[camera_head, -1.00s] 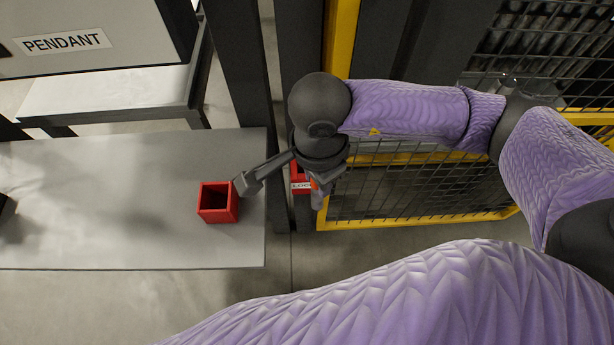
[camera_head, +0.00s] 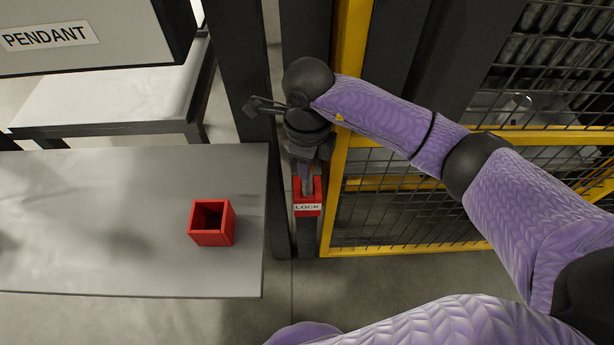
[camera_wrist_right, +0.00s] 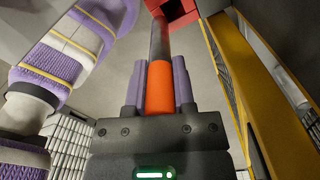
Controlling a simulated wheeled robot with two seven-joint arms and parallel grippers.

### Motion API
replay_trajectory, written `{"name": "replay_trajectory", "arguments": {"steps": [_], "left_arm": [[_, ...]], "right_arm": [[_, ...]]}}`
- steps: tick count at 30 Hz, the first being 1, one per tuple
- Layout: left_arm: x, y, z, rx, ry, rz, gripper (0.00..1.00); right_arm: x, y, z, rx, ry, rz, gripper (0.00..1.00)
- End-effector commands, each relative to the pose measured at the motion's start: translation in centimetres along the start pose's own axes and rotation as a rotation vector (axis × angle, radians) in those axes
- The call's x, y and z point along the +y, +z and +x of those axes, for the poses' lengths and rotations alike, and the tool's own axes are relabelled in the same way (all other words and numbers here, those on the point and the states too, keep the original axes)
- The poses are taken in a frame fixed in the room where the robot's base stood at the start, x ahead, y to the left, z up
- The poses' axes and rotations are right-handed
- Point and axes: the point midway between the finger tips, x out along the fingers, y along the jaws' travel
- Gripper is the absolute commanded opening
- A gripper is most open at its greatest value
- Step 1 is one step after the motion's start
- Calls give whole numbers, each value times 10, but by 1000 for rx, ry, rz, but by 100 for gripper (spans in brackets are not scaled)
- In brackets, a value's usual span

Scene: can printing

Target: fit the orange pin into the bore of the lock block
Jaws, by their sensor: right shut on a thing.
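The red lock block (camera_head: 308,196), labelled LOCK, sits on a dark post in the head view. My right gripper (camera_head: 304,176) is just above it in that picture and hides part of it. In the right wrist view my right gripper (camera_wrist_right: 158,80) is shut on the orange pin (camera_wrist_right: 160,90). The pin's dark grey shaft points away from the fingers, toward the red lock block (camera_wrist_right: 182,12) at the top edge. The shaft tip appears close to the block's left side. My left gripper is not in view.
An empty-looking open red box (camera_head: 212,239) stands on the grey table (camera_head: 110,220) at left. A yellow-framed mesh fence (camera_head: 400,250) stands right of the post. A panel marked PENDANT (camera_head: 90,45) is at the upper left. Bare floor shows below the block.

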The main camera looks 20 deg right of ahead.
Motion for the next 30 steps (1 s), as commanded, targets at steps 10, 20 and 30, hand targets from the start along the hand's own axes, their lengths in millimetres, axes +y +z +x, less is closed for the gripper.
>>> {"name": "replay_trajectory", "arguments": {"steps": [10, 20, 30], "left_arm": [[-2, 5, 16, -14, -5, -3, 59], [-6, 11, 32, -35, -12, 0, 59], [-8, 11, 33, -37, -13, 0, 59]], "right_arm": [[-20, 8, 25, 1, 1, -1, 0], [-20, 8, 72, 0, 0, 0, 0], [-20, 8, 72, 1, 0, -1, 51]]}}
